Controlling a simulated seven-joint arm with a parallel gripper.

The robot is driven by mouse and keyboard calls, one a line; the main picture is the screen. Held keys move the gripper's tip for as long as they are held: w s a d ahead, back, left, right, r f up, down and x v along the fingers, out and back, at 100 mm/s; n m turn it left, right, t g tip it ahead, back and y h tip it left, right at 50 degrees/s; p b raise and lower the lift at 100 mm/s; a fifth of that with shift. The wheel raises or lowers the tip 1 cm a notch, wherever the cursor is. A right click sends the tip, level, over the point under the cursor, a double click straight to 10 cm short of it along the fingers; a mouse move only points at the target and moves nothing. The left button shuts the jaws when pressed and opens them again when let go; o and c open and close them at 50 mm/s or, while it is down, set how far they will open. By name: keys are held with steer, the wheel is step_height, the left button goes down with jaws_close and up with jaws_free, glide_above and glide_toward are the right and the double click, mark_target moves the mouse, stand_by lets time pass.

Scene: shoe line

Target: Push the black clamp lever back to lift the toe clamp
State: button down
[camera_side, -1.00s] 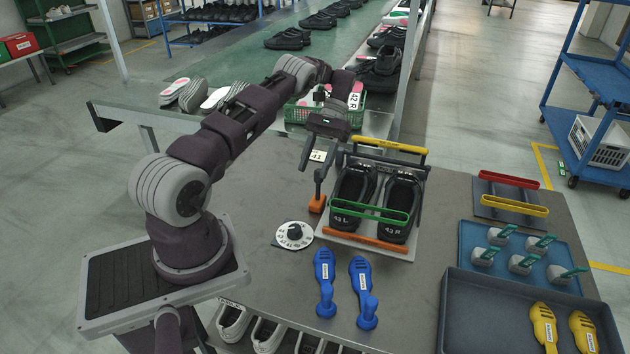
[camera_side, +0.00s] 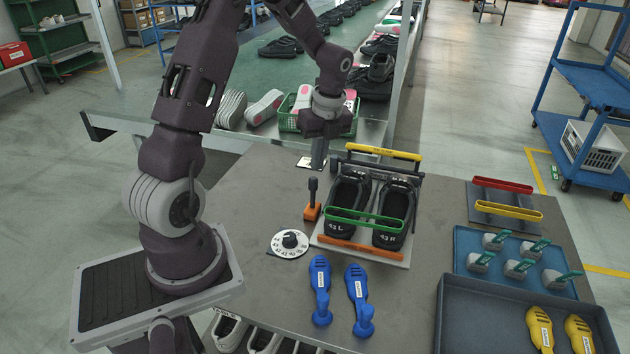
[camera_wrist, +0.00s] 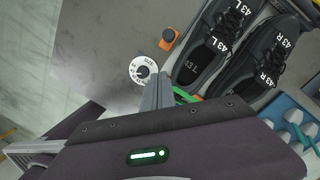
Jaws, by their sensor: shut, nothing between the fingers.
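The black clamp lever (camera_side: 313,188) stands nearly upright on an orange base (camera_side: 311,212), left of the shoe fixture. In the wrist view the lever's orange base (camera_wrist: 168,36) is beyond my fingertips. A green bar (camera_side: 365,217), which looks like the toe clamp, lies across two black shoes marked 43 L (camera_side: 347,200) and 43 R (camera_side: 395,205). My gripper (camera_side: 318,167) is shut and empty, pointing down above and behind the lever in the side view. It appears apart from the lever. In the wrist view my closed fingers (camera_wrist: 158,80) point toward the dial.
A white numbered dial (camera_side: 290,243) lies left of the fixture (camera_side: 375,257). Two blue lasts (camera_side: 320,285) lie in front. A yellow bar (camera_side: 383,152) stands behind the shoes. A green basket (camera_side: 290,122) is behind my gripper. Trays (camera_side: 515,318) are at the right.

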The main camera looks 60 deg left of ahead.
steer(key=d+m+t, duration=0.1)
steer(key=d+m, duration=0.1)
steer(key=m, duration=0.1)
glide_above(313, 194)
steer(key=d, duration=0.2)
step_height(313, 194, down, 10)
steer(key=shift+s+r, duration=0.15)
steer(key=shift+r, duration=0.05)
